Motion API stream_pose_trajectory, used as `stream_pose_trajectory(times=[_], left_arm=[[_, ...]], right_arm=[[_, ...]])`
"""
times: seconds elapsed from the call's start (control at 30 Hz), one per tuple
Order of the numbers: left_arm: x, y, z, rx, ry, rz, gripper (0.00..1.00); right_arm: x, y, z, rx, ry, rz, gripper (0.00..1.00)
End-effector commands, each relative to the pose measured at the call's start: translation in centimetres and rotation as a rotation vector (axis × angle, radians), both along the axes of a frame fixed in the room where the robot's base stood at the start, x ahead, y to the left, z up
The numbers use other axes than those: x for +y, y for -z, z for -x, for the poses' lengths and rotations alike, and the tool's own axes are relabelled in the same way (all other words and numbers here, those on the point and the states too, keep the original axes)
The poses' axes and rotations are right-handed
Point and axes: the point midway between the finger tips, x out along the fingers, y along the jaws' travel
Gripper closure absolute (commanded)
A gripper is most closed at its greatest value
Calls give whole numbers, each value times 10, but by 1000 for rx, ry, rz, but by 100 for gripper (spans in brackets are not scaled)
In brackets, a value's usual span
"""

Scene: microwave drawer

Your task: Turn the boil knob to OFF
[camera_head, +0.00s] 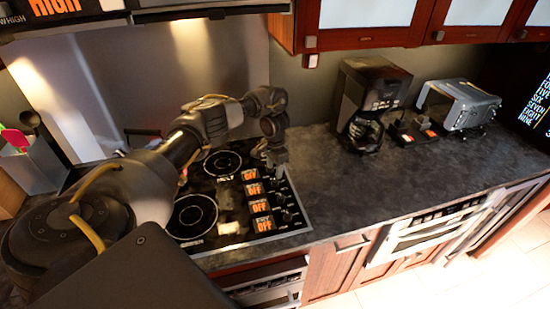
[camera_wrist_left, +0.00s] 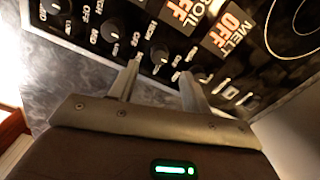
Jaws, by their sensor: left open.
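The boil knob (camera_wrist_left: 159,56) is a small black round knob in the left wrist view, beside a label reading OIL (camera_wrist_left: 181,12), its first letter cut off, with orange OFF lettering. My left gripper (camera_wrist_left: 160,76) is open, with one finger on each side of this knob's near edge; I cannot tell whether they touch it. In the head view my left gripper (camera_head: 277,163) is over the far end of the cooktop's knob row and hides part of it. The knob's pointer direction is too small to tell. My right gripper is not in view.
A neighbouring knob (camera_wrist_left: 200,75) sits close beside the right finger, near a MELT OFF label (camera_wrist_left: 230,30); another knob (camera_wrist_left: 113,30) is to the left. The black cooktop (camera_head: 225,240) has round burners. A coffee maker (camera_head: 372,95) and toaster (camera_head: 467,103) stand right. The counter (camera_head: 350,195) between is clear.

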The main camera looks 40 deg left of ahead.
Motion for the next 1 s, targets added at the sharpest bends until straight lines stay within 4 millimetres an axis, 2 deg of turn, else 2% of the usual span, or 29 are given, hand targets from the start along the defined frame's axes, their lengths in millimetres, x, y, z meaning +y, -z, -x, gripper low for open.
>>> stream_pose_trajectory(times=[0.03,0.07,0.3,1.0], left_arm=[[0,-22,-3,-10,3,-1,52],[0,-28,-3,-9,2,0,52],[0,-46,-3,-8,1,1,52],[0,-50,-2,-6,0,2,52]], right_arm=[[0,-11,0,0,0,0,64],[0,-13,0,0,0,0,64],[0,-9,0,0,0,0,64],[0,-9,0,0,0,0,64]])
